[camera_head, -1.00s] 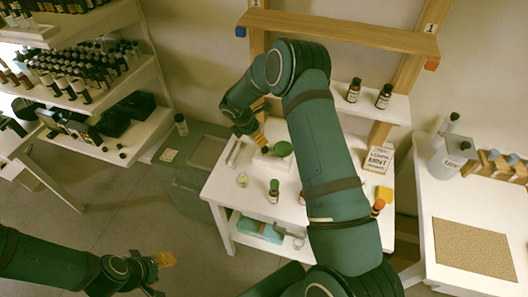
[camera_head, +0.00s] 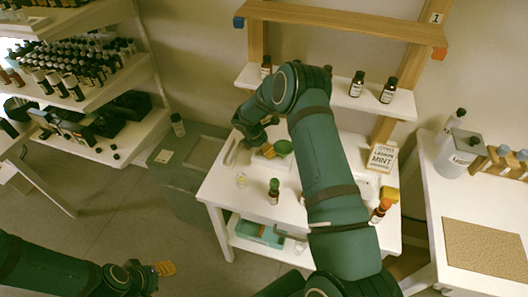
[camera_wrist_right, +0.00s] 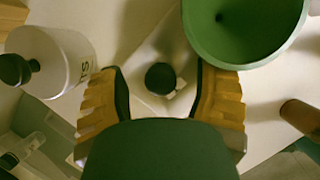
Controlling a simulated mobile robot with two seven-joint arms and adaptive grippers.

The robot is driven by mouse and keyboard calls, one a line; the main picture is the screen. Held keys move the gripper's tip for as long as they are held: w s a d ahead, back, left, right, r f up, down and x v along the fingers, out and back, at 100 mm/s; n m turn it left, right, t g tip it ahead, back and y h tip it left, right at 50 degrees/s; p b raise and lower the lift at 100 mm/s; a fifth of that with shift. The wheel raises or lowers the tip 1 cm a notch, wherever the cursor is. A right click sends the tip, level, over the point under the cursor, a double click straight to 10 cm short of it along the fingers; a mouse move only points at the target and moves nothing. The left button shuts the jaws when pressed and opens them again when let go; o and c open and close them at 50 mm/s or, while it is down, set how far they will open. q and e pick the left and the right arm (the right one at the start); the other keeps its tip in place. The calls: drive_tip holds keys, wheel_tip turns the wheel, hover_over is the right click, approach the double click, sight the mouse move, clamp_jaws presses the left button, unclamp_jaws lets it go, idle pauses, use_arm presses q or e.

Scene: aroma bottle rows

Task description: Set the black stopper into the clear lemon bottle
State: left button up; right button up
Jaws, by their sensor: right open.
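The black stopper (camera_wrist_right: 160,78) stands on a pale surface in the right wrist view, between the two ridged yellow fingers of my right gripper (camera_wrist_right: 160,100). The fingers are apart and do not visibly touch it. In the head view my right gripper (camera_head: 262,150) is low over the white table, partly hidden by my arm. A small clear bottle (camera_head: 241,181) stands near the table's left front; its label is too small to read, so I cannot tell if it is the lemon one. My left gripper (camera_head: 163,269) is at the lower left, away from the table.
A green bowl-like piece (camera_wrist_right: 245,25) is close beside my right finger. A white labelled container (camera_wrist_right: 50,60) stands on the left. An amber bottle with green cap (camera_head: 274,192), an orange-capped bottle (camera_head: 380,211) and a lemon mint sign (camera_head: 382,157) are on the white table (camera_head: 228,196).

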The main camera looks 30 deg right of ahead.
clamp_jaws()
drive_tip(key=shift+a+r, duration=0.1)
drive_tip(key=shift+r, duration=0.05)
